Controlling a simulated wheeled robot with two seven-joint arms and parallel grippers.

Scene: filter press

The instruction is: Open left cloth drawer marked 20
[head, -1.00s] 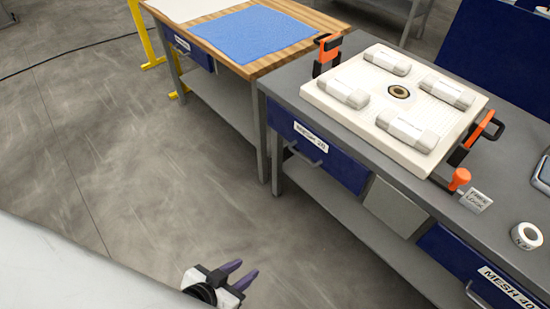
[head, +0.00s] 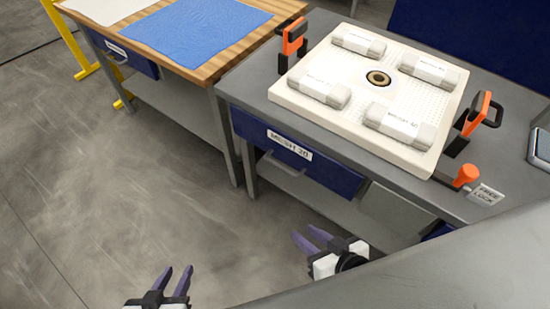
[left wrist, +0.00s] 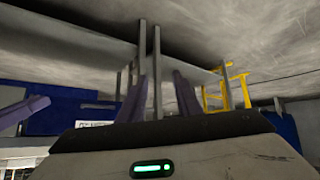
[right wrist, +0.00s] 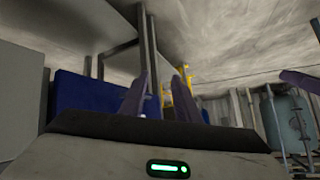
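The blue drawer marked 20 (head: 335,178) sits under the grey bench top, its front flush with the bench. It has a white label (head: 290,145) and a grey bar handle (head: 285,165) below it. My left gripper (head: 178,285) is open and empty, low in front of the bench and left of the drawer. My right gripper (head: 310,242) is open and empty, below and in front of the drawer, apart from the handle. In the left wrist view a blue front (left wrist: 60,108) with a partly hidden label shows behind the fingers.
A white filter plate (head: 350,125) with several wrapped packs lies on the bench (head: 255,90), between orange-and-black clamps (head: 292,38). A wooden table (head: 205,67) with blue cloth (head: 200,32) and its own drawer stands left. The floor (head: 110,180) before the bench is clear.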

